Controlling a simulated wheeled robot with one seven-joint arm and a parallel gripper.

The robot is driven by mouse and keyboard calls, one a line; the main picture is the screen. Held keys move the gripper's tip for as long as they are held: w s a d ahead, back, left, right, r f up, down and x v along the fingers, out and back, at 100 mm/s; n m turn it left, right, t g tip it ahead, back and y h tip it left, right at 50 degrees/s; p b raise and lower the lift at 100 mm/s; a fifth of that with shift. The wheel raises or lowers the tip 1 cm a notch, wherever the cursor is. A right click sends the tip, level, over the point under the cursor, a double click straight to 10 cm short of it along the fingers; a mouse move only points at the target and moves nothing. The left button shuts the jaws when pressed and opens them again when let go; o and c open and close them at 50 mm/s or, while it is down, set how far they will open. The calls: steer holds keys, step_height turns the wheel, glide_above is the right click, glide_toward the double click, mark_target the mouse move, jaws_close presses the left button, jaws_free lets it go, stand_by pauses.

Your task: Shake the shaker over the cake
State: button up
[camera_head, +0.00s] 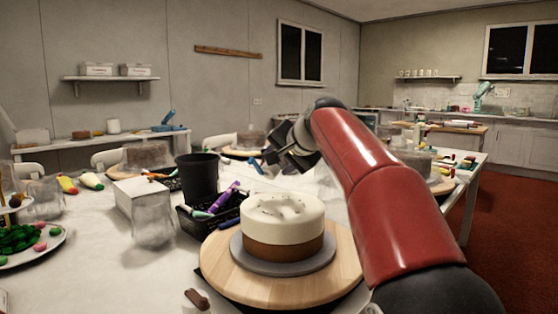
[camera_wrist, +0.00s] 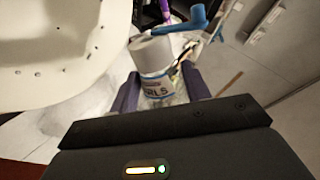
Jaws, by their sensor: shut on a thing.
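The cake (camera_head: 284,212) has a white top layer over a brown base. It sits on a grey board on a round wooden turntable (camera_head: 233,279). Its white top (camera_wrist: 60,40) also fills the upper left of the wrist view, with several small dark specks on it. My gripper (camera_head: 276,156) is above and behind the cake in the head view. In the wrist view my gripper (camera_wrist: 160,90) is shut on the shaker (camera_wrist: 155,62), a pale cylinder with a label ending in "RLS". The shaker is beside the cake top in that view. I cannot make out the shaker in the head view.
A black cup (camera_head: 197,177), a black basket of coloured tools (camera_head: 215,222), a white box (camera_head: 138,196) and a clear jar (camera_head: 152,228) stand left of the turntable. A plate of green and pink pieces (camera_head: 30,245) is at far left. More turntables stand behind.

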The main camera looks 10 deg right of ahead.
steer(key=shift+s+a+f+b, duration=0.1)
steer(key=shift+s+b, duration=0.05)
steer(key=shift+b, duration=0.25)
steer(key=shift+a+t+b, duration=0.1)
steer(key=shift+t+b, duration=0.2)
steer(key=shift+b, duration=0.05)
steer(key=shift+s+a+r+g+p, duration=0.15)
steer(key=shift+s+r+g+p, duration=0.2)
steer(key=shift+p, duration=0.75)
steer(key=shift+s+a+f+m+g+y+p, duration=0.15)
steer(key=shift+s+f+m+g+y+p, duration=0.15)
steer(key=shift+m, duration=0.1)
steer(key=shift+a+f, duration=0.1)
steer(key=shift+f, duration=0.15)
steer(key=shift+w+d, duration=0.9)
steer(key=shift+d, duration=0.2)
steer(key=shift+w+d, duration=0.85)
steer(key=shift+d, duration=0.25)
steer(key=shift+s+a+b, duration=0.1)
steer(key=shift+a+b, duration=0.05)
steer(key=shift+b, duration=0.6)
